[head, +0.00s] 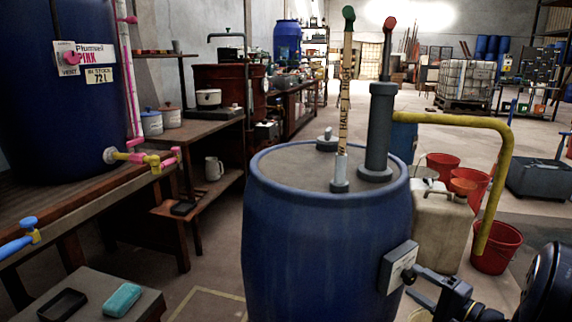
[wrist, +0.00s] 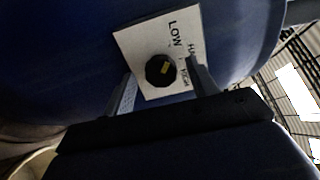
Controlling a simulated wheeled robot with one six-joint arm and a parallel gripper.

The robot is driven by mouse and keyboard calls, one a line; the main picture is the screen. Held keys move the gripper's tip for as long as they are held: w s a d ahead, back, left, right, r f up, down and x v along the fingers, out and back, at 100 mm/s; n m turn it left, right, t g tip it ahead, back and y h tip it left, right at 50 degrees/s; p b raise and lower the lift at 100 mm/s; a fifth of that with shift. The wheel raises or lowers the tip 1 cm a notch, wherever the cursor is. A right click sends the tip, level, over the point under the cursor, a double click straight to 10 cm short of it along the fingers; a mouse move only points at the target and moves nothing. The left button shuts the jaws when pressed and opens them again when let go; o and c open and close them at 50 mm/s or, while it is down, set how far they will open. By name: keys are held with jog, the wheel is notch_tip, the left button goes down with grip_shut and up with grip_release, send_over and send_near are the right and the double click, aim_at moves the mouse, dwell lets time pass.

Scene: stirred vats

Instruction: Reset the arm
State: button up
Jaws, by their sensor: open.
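My gripper (head: 414,277) is at the front right of the blue vat (head: 310,240), close to a grey control box (head: 391,262) with a pale plate. In the wrist view the jaws (wrist: 163,88) are open, one finger on each side of a black knob (wrist: 160,71) with a yellow mark. The plate (wrist: 135,42) around it reads LOW and HIGH, with a partly hidden word between them. I cannot tell whether the fingers touch the plate. No object is held.
A yellow pipe (head: 505,150) arches over the right side, above my arm. A pale jerrycan (head: 438,225) and red buckets (head: 497,250) stand behind the vat. A wooden bench (head: 60,215) with a large blue tank (head: 55,90) is at left. Open floor (head: 215,245) lies between.

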jog(key=shift+x, duration=0.95)
jog(key=shift+s+d+r+m+p, duration=0.15)
jog(key=shift+r+m+p, duration=0.15)
jog(key=shift+m+p, duration=0.35)
jog(key=m+p, duration=0.3)
jog(key=p, duration=0.1)
jog(key=shift+p, duration=0.3)
jog(key=m+p, duration=0.4)
jog(key=p, duration=0.2)
jog(key=shift+m, duration=0.35)
jog(key=m+p, duration=0.5)
jog(key=p, duration=0.1)
jog(key=shift+r+m+p, duration=0.1)
jog(key=shift+m+p, duration=0.25)
jog(key=shift+m, duration=0.05)
jog(key=m+p, duration=0.3)
jog(key=p, duration=0.1)
jog(key=shift+d+m, duration=0.1)
jog(key=shift+m, duration=0.3)
jog(key=shift+f+m+p, duration=0.2)
jog(key=shift+m+p, duration=0.35)
jog(key=shift+m, duration=0.15)
